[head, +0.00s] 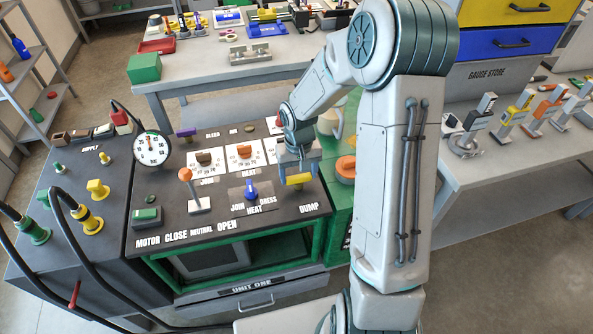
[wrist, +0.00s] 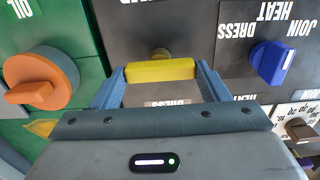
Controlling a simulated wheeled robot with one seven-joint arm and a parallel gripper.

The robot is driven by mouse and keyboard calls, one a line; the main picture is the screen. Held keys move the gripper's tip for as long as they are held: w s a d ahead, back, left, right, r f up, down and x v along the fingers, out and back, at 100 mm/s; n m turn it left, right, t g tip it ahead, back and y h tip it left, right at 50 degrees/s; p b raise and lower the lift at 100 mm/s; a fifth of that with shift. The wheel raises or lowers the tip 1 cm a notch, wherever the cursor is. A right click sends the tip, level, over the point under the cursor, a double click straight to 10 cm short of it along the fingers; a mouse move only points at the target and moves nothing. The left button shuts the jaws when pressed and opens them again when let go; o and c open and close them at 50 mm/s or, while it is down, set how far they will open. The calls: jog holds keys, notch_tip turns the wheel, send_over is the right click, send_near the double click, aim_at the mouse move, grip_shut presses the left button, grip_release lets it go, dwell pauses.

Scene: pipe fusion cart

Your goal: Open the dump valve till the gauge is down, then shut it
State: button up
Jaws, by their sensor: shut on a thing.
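The dump valve's yellow handle (head: 299,180) is at the right front of the dark panel, just above the DUMP label (head: 309,208). My gripper (head: 298,172) comes down on it from above and is shut on it. In the wrist view the yellow handle (wrist: 160,70) lies crosswise between the two blue fingers. The round white gauge (head: 152,149) stands at the panel's back left. Its dark needle shows, but the reading is too small to tell.
A blue selector knob (head: 251,190) and an orange-topped lever (head: 187,182) are left of the handle. An orange knob (head: 345,168) on the green OIL unit is close on its right; it also shows in the wrist view (wrist: 40,80). Black hoses (head: 75,245) loop at left.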

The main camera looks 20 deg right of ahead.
jog(key=shift+m+b, duration=0.3)
jog(key=shift+b, duration=0.05)
jog(key=m+b, duration=0.2)
jog(key=shift+f+m, duration=0.15)
jog(key=shift+m, duration=0.15)
jog(key=m+b, duration=0.2)
jog(key=m, duration=0.2)
jog(key=shift+m, duration=0.3)
jog(key=m, duration=0.4)
jog(key=shift+r+b, duration=0.2)
jog(key=shift+b, duration=0.2)
jog(key=shift+m+p, duration=0.3)
jog(key=shift+m, duration=1.9)
jog(key=shift+w, duration=0.1)
jog(key=o, duration=1)
jog(key=shift+a, duration=0.1)
